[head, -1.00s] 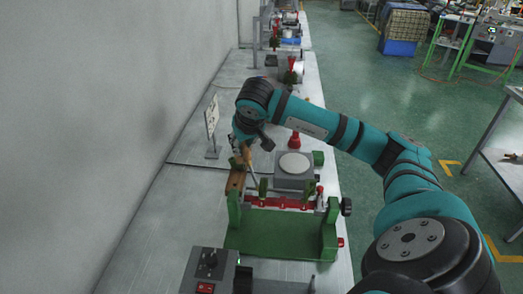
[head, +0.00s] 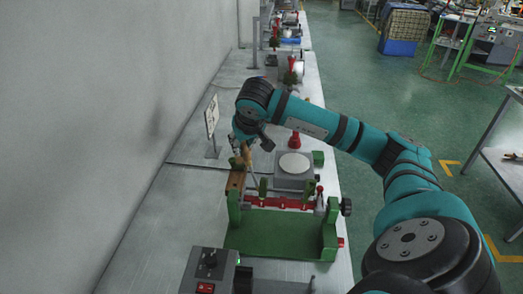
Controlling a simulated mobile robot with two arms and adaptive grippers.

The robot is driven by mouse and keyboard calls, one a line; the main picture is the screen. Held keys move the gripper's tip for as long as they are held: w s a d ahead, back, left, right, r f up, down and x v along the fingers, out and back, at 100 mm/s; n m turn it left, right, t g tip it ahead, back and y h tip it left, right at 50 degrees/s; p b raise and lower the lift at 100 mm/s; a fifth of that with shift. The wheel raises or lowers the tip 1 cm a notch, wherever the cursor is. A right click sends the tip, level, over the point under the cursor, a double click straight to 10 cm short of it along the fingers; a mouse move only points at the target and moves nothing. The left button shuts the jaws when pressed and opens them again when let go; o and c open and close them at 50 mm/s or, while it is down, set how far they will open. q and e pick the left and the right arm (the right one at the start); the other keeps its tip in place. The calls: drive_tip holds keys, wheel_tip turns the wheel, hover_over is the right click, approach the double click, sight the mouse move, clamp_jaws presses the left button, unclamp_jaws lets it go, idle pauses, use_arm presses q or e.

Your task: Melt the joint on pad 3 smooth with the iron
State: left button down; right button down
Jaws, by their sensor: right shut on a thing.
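My right gripper (head: 243,146) is shut on the iron (head: 248,158), which has a light wooden handle and a thin shaft pointing down. The iron is over the left end of a green stand (head: 280,235) with a red bar (head: 280,203) across it. Small green upright pieces (head: 263,187) stand at the red bar. Pad 3 and its joint are too small to make out here. Whether the iron's tip touches anything I cannot tell. My left gripper is not in view.
A grey block with a round white top (head: 294,164) stands behind the stand. A grey control box (head: 209,271) is in front. A small sign (head: 212,117) stands near the wall. A red cone-shaped thing (head: 295,140) is farther back.

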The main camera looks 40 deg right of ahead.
idle(0.5)
drive_tip(key=shift+w+d+r+p, duration=0.1)
drive_tip(key=shift+w+r+p, duration=0.2)
drive_tip(key=shift+r+p, duration=0.45)
drive_tip(key=shift+w+d+r+p, duration=0.1)
drive_tip(key=shift+w+r+p, duration=0.2)
drive_tip(key=shift+r+p, duration=0.35)
drive_tip(key=shift+w+r+p, duration=0.3)
drive_tip(key=shift+r+p, duration=0.05)
drive_tip(key=shift+r, duration=0.25)
drive_tip(key=shift+w+r+p, duration=0.3)
drive_tip(key=shift+r+p, duration=0.05)
drive_tip(key=shift+r, duration=0.25)
drive_tip(key=shift+d, duration=0.1)
wheel_tip(320, 180, up, 4)
drive_tip(key=p, duration=0.3)
drive_tip(key=shift+r, duration=0.1)
